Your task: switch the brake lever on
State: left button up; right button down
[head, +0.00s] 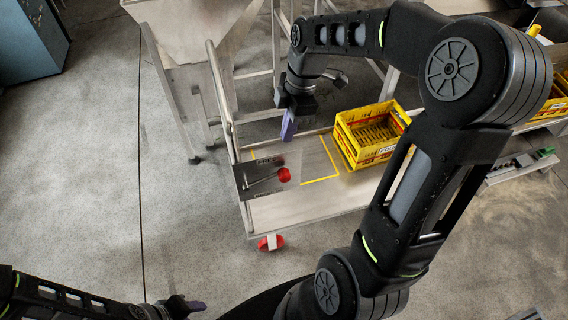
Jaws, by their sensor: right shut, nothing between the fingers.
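The brake lever (284,174) is a thin metal rod with a red knob. It lies across a grey plate (246,168) with dark lettering at the near left corner of the cart, its knob to the right. My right gripper (288,126) has purple fingers, shut and empty. It hangs above the cart, up from the knob in the picture and apart from it. My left gripper (194,306) is at the bottom edge. Only a small purple fingertip shows, so its opening cannot be told.
The flat metal cart (310,205) has a rail at its left and a red caster (271,242) below its near edge. A yellow crate (368,158) stands on it beside yellow tape marks. A metal hopper (195,35) stands behind. The floor at left is clear.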

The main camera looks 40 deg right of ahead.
aim_at(285, 172)
jog(key=f, duration=0.8)
jog(key=a+f+p, duration=0.1)
jog(key=f, duration=0.3)
jog(key=shift+w+f, duration=0.15)
jog(key=shift+f, duration=0.2)
jog(key=shift+d+f, duration=0.1)
jog(key=shift+f, duration=0.35)
jog(key=shift+d+f+y+b, duration=0.3)
jog(key=shift+f+b, duration=0.25)
jog(key=shift+b, duration=0.1)
notch_tip(285, 172, down, 8)
jog(key=s+d+t+y+b, duration=0.1)
jog(key=y+b, duration=0.5)
jog(key=b, duration=0.9)
jog(key=shift+d+t+b, duration=0.4)
jog(key=shift+d+t, duration=0.2)
jog(key=shift+s+f, duration=0.1)
jog(key=shift+f, duration=0.1)
jog(key=shift+r, duration=0.1)
